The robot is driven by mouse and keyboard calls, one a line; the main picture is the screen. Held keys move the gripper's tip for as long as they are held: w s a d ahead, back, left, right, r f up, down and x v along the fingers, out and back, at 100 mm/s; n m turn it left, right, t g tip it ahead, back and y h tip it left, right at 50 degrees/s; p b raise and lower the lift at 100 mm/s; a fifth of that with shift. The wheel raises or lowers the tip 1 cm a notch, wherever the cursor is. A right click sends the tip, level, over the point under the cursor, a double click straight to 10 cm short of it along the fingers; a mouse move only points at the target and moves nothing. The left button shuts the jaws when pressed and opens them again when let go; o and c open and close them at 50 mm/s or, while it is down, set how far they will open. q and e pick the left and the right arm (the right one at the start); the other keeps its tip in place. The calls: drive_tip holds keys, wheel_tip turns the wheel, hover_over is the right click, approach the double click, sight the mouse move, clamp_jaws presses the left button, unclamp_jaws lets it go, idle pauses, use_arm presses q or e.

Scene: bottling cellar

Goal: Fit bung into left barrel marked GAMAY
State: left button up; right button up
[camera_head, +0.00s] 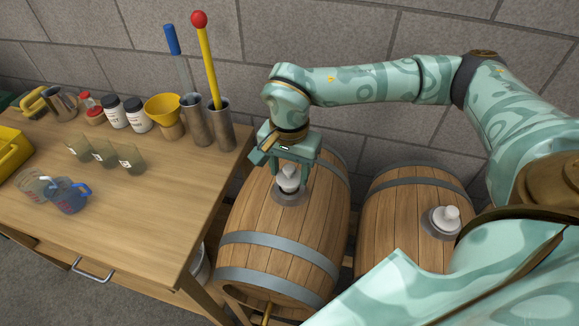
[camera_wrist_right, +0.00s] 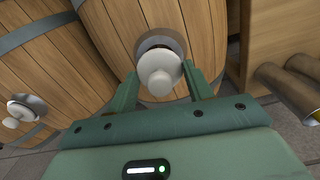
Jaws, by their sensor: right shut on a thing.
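The left barrel (camera_head: 283,232) lies on its side beside the table, with a grey-rimmed bung hole on top. No GAMAY marking is legible. A white bung (camera_head: 289,177) is between the fingers of my right gripper (camera_head: 291,182), which is shut on it right at the hole. The right wrist view shows the white knob of the bung (camera_wrist_right: 159,74) between the two green fingers, with the dark hole and its rim just behind. I cannot tell how deep the bung sits. My left gripper is not in view.
The wooden table (camera_head: 140,205) at left holds glasses, a blue jug (camera_head: 70,194), jars, a yellow funnel (camera_head: 163,107) and tall metal cylinders (camera_head: 219,127) near the gripper. A block wall is behind.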

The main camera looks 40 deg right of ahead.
drive_tip(key=shift+f, duration=1.15)
idle(1.0)
drive_tip(key=o, duration=1.5)
drive_tip(key=shift+r+p, duration=3.35)
drive_tip(key=shift+r, duration=0.65)
